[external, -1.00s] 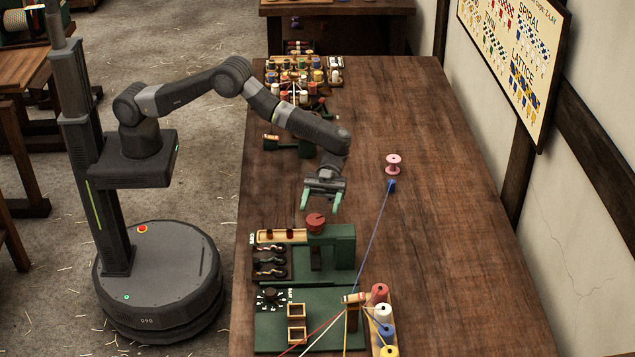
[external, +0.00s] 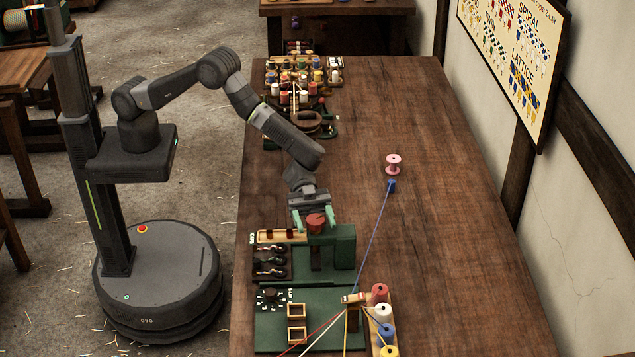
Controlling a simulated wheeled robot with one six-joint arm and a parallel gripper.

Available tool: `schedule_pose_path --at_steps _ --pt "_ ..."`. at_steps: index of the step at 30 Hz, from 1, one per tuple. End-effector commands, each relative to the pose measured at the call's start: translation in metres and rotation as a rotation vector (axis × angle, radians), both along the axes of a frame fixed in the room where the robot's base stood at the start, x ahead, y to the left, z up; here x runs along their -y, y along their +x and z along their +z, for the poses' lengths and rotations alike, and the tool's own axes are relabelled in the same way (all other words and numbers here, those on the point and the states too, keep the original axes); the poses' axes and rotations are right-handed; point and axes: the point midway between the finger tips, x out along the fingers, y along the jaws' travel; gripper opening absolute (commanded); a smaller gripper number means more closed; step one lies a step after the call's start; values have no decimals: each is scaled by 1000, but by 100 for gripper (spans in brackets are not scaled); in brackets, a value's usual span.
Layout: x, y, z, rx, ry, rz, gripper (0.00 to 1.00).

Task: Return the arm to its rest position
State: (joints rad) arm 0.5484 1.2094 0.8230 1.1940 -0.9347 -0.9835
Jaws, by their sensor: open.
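My gripper (external: 314,222) is open, with its two green fingertips pointing down. In the picture it appears just above the green machine (external: 343,245) on the bench, with the red knob (external: 316,221) showing between the fingertips. I cannot tell whether the fingers touch the knob. Nothing is seen held. My arm is bent, reaching out over the bench from my column at the left.
The wooden bench (external: 440,240) is clear on its right side. A pink spool (external: 393,163) and a blue block (external: 391,187) with a blue cord stand mid-bench. Spools crowd a rack (external: 304,75) at the back. Red, white, blue and yellow spools stand at the front.

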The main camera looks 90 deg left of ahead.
Motion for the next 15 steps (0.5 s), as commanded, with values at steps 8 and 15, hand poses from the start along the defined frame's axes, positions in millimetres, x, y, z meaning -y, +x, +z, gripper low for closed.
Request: schedule_pose_path --at_steps 8,15 --pt "0 -1 -4 -1 0 171 66" --pt "0 -1 -5 -2 1 297 66"
